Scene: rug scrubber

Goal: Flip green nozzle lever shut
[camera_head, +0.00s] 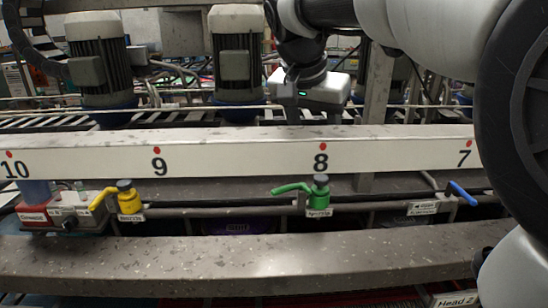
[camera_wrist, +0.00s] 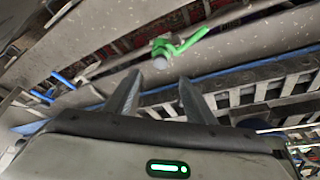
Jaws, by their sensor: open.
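The green nozzle lever (camera_head: 291,188) sticks out to the left of its green valve body with a dark cap (camera_head: 319,190), on a grey pipe below the number 8. In the wrist view the green lever (camera_wrist: 190,42) shows at the top, beyond my fingertips, with the valve's round cap (camera_wrist: 160,62) below it. My gripper (camera_head: 306,112) is above and behind the white numbered beam, apart from the lever. In the wrist view its two fingers (camera_wrist: 158,88) are spread with nothing between them.
The numbered beam (camera_head: 240,158) runs across between my gripper and the pipe. A yellow lever (camera_head: 103,197) sits left and a blue lever (camera_head: 462,193) right on the same pipe line. A wide speckled beam (camera_head: 230,262) crosses the front. Motors (camera_head: 237,60) stand behind.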

